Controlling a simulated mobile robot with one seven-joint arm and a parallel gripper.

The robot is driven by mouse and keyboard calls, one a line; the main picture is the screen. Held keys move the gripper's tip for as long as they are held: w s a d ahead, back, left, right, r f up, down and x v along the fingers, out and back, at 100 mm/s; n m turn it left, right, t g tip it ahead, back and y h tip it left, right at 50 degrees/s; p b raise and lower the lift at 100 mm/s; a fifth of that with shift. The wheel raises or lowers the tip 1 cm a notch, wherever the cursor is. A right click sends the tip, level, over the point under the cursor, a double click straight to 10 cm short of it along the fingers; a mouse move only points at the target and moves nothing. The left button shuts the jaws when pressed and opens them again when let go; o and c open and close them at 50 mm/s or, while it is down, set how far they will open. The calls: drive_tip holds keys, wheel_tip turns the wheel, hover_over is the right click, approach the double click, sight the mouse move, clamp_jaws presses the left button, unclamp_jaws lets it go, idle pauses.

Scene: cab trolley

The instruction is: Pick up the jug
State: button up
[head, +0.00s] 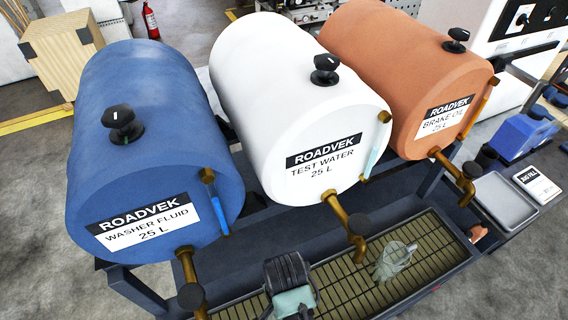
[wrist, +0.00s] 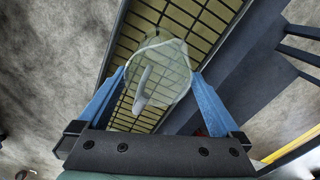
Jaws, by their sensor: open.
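The jug (head: 393,260) is clear and see-through, with a handle. In the head view it stands on the slatted drip tray (head: 340,275), below and between the white and orange drums' taps. In the wrist view the jug (wrist: 172,62) appears between the two blue fingers of my gripper (wrist: 158,76), its pale handle towards me. The fingers are spread wide, with nothing gripped. I cannot tell how far the fingertips are from the jug. In the head view part of my arm shows left of the jug; the fingers are not clear there.
A blue washer fluid drum (head: 140,170), a white test water drum (head: 265,100) and an orange brake oil drum (head: 390,60) lie above the tray. Their brass taps overhang it, the white drum's tap (head: 345,220) close to the jug. A grey tray (head: 500,200) sits at right.

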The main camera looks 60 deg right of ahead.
drive_tip(key=shift+s+a+f+p, duration=0.1)
drive_tip(key=shift+a+f+p, duration=0.15)
drive_tip(key=shift+f, duration=1.15)
drive_tip(key=shift+a+f+p, duration=0.1)
drive_tip(key=shift+f+p, duration=0.15)
drive_tip(key=shift+f, duration=1.1)
